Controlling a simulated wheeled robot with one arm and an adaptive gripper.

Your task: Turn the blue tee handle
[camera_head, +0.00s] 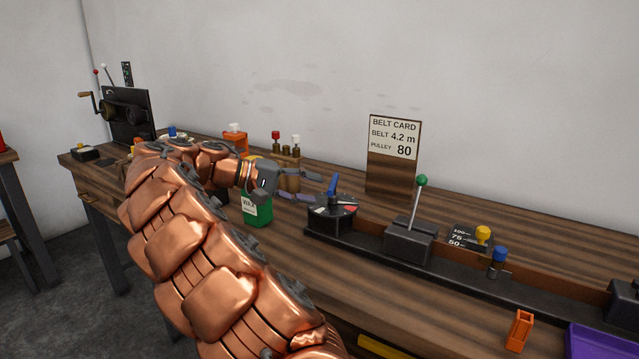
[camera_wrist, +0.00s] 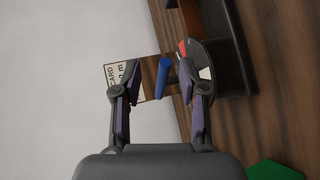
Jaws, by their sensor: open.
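The blue tee handle (camera_head: 332,187) stands on a round black dial (camera_head: 345,209) with red and white marks, fixed to the black rail on the bench. In the wrist view the blue handle (camera_wrist: 163,77) lies between the fingers, ahead of the tips or level with them; I cannot tell which. The dial (camera_wrist: 205,70) shows behind the right finger. My gripper (camera_head: 305,186) is open and empty, just left of the handle in the head view. In the wrist view my gripper (camera_wrist: 158,92) has a finger on each side of the handle, with gaps visible.
A green-knobbed lever (camera_head: 421,181) stands right of the dial. A belt card (camera_head: 393,140) stands behind. Orange holder (camera_head: 519,331) and purple tray (camera_head: 600,340) are at the front right. The bench front middle is clear.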

